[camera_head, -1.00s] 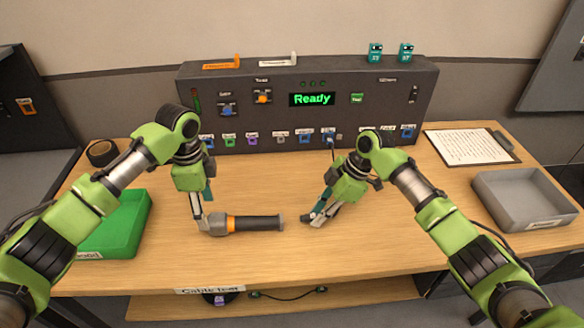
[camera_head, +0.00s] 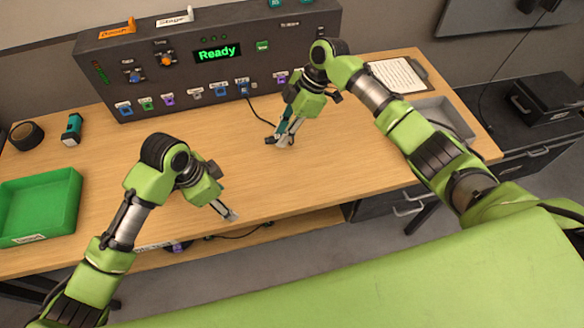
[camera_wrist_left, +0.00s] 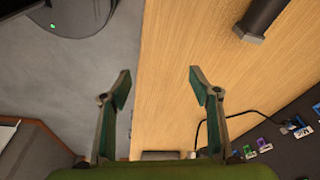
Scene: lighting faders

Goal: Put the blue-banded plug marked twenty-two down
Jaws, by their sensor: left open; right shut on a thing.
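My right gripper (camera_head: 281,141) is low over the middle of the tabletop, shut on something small. A black cable (camera_head: 257,110) runs from the panel's socket row to it, so the held thing looks like a plug. Its blue band and number cannot be made out. My left gripper (camera_head: 231,216) is open and empty near the table's front edge. In the left wrist view its two fingers (camera_wrist_left: 158,88) stand wide apart with the table edge between them.
The dark panel (camera_head: 210,85) reading "Ready" stands at the back. A green tray (camera_head: 40,235) is at left, a grey tray (camera_head: 450,115) at right. A teal-and-black device (camera_head: 72,130) stands back left. A dark cylinder (camera_wrist_left: 265,15) lies on the table in the left wrist view.

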